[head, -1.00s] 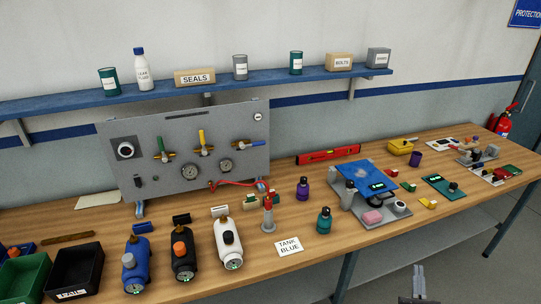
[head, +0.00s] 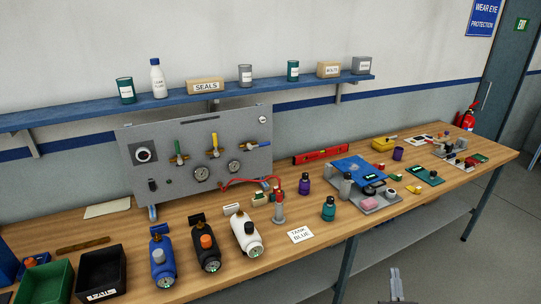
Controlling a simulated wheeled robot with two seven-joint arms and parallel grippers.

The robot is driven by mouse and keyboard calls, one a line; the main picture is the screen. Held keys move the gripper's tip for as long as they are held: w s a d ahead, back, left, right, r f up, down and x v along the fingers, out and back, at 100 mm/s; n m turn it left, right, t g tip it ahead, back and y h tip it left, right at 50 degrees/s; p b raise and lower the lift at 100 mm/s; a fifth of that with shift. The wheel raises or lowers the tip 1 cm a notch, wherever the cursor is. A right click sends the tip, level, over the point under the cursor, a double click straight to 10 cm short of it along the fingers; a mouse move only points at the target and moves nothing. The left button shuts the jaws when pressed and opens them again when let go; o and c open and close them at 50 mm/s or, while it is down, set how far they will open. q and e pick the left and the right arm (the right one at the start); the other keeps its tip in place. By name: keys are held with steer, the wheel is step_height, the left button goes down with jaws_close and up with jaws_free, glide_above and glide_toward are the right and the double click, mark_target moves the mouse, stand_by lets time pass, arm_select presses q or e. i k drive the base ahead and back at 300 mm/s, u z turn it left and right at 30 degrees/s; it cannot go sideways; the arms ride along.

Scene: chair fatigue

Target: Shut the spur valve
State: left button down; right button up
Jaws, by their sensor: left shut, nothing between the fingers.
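The grey valve panel (head: 197,190) stands at the back left of the bench. It carries a green-handled valve (head: 180,149), a yellow-handled valve (head: 215,142) and a blue-handled valve (head: 244,146). The green and yellow handles point roughly up; the blue one lies nearly level, pointing right. No readable label tells which one is the spur valve. My left gripper (head: 396,273) is shut and empty at the bottom edge, in front of the bench and far from the panel. My right gripper is out of view.
Black (head: 100,272) and green bins sit front left. A blue-topped stand (head: 352,168) is further right. Floor is free right of the bench.

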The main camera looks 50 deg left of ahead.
mark_target(260, 145)
steer(key=u, duration=1.25)
steer(key=i, duration=0.4)
